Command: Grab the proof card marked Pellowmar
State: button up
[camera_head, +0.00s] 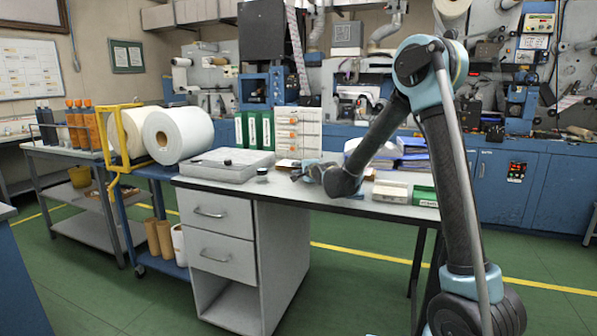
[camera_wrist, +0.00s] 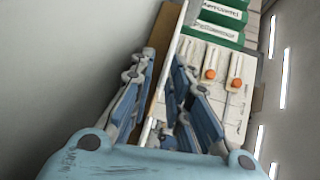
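My gripper (camera_head: 308,170) is low over the desk top in the head view, left of the bent arm. In the wrist view my gripper (camera_wrist: 160,66) has its two blue fingers apart, with a gap between them. A brown edge and a white surface show beyond and between the fingers; I see nothing clamped. Green pieces with white labels (camera_wrist: 213,30) stand at the upper right of the wrist view. Their lettering is too blurred to read surely, so I cannot tell which card is marked Pellowmar. White strips with orange dots (camera_wrist: 210,73) lie just right of the fingers.
The desk (camera_head: 400,208) carries a grey flat case (camera_head: 225,172), green-and-white binders (camera_head: 252,130), and a white rack with orange marks (camera_head: 298,130) behind my gripper. A white box (camera_head: 390,191) and green box (camera_head: 425,196) sit at right. A trolley with white rolls (camera_head: 178,135) stands left.

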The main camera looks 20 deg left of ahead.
jog(key=shift+c, duration=0.4)
grip_shut()
jog(key=shift+r, duration=0.1)
jog(key=shift+r, duration=1.2)
jog(key=r+v, duration=0.2)
jog(key=v, duration=1.2)
jog(key=shift+s+r, duration=0.15)
jog(key=shift+r, duration=0.05)
